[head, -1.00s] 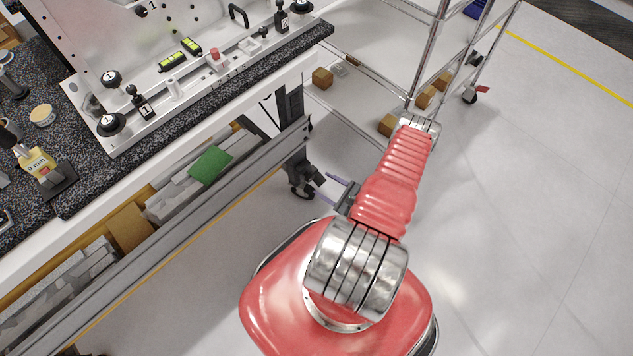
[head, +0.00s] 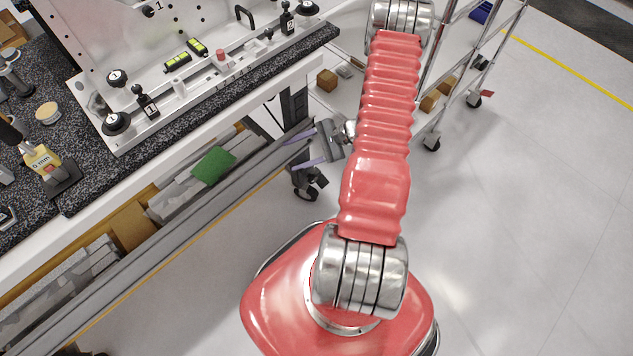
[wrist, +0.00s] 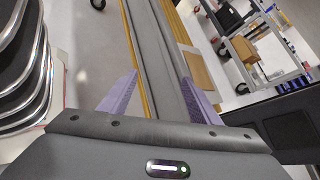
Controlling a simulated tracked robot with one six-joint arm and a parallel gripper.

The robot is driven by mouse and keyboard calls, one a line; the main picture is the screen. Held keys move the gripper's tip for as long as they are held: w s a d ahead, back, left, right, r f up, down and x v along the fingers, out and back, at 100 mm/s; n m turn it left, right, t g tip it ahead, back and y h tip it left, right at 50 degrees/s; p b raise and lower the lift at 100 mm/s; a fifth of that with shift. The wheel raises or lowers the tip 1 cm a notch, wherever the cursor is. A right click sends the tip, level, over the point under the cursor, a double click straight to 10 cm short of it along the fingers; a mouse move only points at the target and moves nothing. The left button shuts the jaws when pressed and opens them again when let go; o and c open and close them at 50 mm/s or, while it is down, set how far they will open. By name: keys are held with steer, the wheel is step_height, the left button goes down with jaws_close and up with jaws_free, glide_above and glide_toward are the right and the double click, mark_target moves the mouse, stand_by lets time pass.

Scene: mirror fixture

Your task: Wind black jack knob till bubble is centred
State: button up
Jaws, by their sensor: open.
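In the head view a pale fixture on the granite bench carries several black knobs. One large black knob (head: 116,123) marked 1 is at its near left corner, another black knob (head: 116,77) marked 1 is above it, and a third (head: 307,8) is at the far right end. Two yellow-green bubble vials (head: 177,62) (head: 197,47) lie on the fixture; their bubbles are too small to read. My gripper (head: 292,152) is open and empty, below the bench's front edge and well apart from the knobs. Its two lavender fingers also show in the wrist view (wrist: 158,65).
The granite bench top (head: 85,190) has a white front edge, with a grey rail (head: 190,210) and a green sheet (head: 213,166) below. A wire cart (head: 432,100) with brown boxes stands behind my arm. The floor at right is clear.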

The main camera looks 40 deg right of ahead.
steer(key=s+a+r+n+h, duration=0.3)
steer(key=a+r+n, duration=0.3)
steer(key=r, duration=0.8)
steer(key=s+a+r+n+g+h, duration=0.1)
steer(key=s+a+r+n+h, duration=0.2)
steer(key=r, duration=1.1)
steer(key=s+a+r+n+h, duration=0.4)
steer(key=s+a+r+n, duration=0.3)
steer(key=r, duration=0.8)
steer(key=a+n, duration=0.3)
steer(key=a, duration=0.2)
steer(key=shift+s+n+g, duration=0.25)
steer(key=shift+n+g, duration=0.05)
steer(key=shift+g, duration=0.1)
steer(key=shift+r, duration=0.1)
steer(key=shift+c, duration=0.6)
